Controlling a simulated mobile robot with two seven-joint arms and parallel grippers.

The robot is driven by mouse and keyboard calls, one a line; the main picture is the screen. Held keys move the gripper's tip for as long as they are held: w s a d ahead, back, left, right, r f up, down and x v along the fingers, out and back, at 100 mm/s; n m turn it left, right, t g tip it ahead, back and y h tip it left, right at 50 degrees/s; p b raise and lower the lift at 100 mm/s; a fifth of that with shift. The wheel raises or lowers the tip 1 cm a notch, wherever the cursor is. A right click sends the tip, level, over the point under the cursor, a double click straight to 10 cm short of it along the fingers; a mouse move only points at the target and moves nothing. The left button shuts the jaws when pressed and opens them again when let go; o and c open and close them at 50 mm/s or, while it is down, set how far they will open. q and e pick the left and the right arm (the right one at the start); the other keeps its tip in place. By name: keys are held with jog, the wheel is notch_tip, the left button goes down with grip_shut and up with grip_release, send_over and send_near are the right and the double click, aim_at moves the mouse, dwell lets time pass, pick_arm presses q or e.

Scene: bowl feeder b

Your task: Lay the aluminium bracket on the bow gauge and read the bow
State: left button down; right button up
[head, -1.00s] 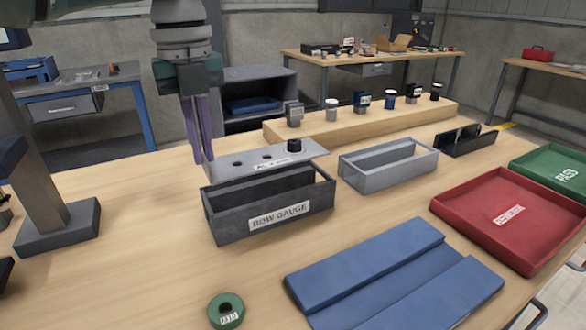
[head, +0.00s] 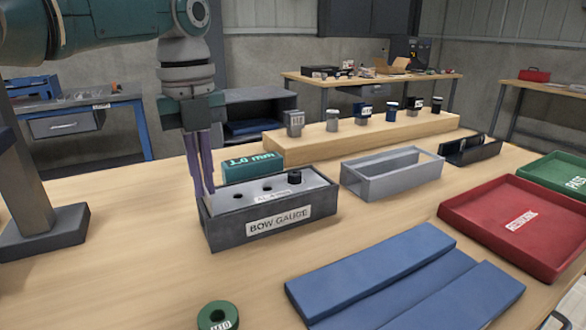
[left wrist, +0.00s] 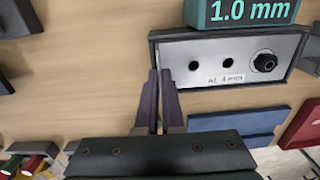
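The aluminium bracket (head: 268,190), a pale plate labelled "AL 4 mm" with two open holes and a black knob, lies along the top of the dark bow gauge (head: 235,236). In the left wrist view the bracket (left wrist: 205,75) sits inside the gauge's rim (left wrist: 215,32). My left gripper (head: 208,212) points down at the bracket's left end. Its purple fingers (left wrist: 160,72) are nearly together with the bracket's end edge between their tips. My right gripper is out of view. How the bracket's underside rests is hidden.
A green "1.0 mm" block (head: 252,166) stands behind the gauge. A grey open tray (head: 390,186) is to the right, with the red rework tray (head: 475,240) and green pass tray (head: 560,190) beyond. Blue blocks (head: 400,270) and a green ring (head: 215,310) lie in front.

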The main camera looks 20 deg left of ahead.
pick_arm(q)
jog(key=shift+f, duration=0.15)
jog(key=c, duration=1.1)
grip_release()
jog(key=shift+o, duration=0.2)
jog(key=shift+r, duration=0.25)
notch_tip(320, 180, up, 13)
jog(key=p, duration=0.2)
jog(key=shift+f, duration=0.2)
